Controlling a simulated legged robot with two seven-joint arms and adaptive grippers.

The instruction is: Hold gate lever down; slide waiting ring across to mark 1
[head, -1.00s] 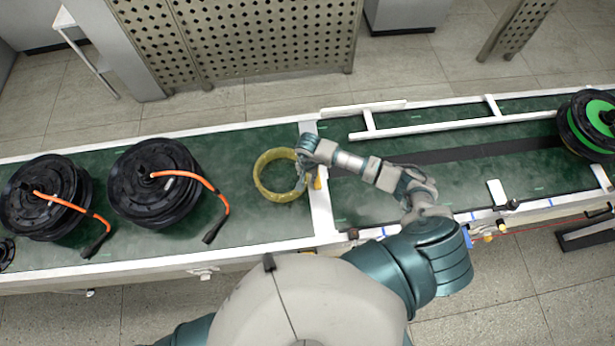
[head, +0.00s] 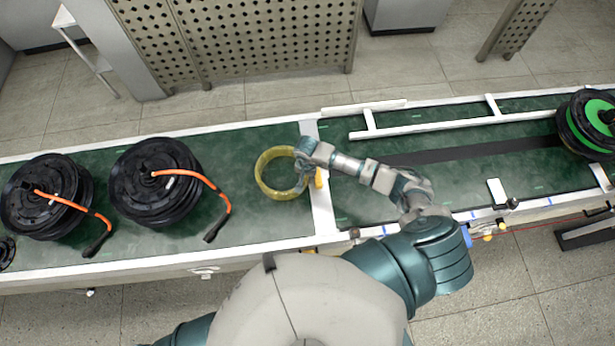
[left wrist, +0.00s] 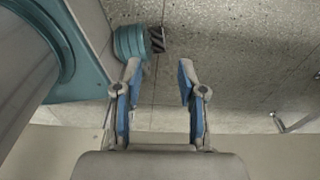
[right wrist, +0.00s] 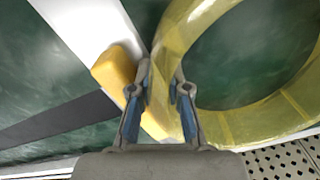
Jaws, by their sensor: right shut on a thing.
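The yellow translucent ring (head: 262,183) lies on the green belt, left of the white crossbar (head: 321,208). My right gripper (head: 303,172) is at the ring's right side. In the right wrist view the right gripper (right wrist: 160,95) is shut on the wall of the ring (right wrist: 235,130). A yellow block (right wrist: 116,68) at the white bar is close beside the fingers; it also shows in the head view (head: 321,178). I cannot tell whether this block is the gate lever. My left gripper (left wrist: 158,75) is open and empty over the floor; the head view does not show it.
Two black hub motors (head: 155,183) with orange cables stand on the belt to the left. A green-rimmed wheel (head: 590,125) stands at the far right. White guide rails (head: 455,124) run along the right belt section, where much of the belt is clear.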

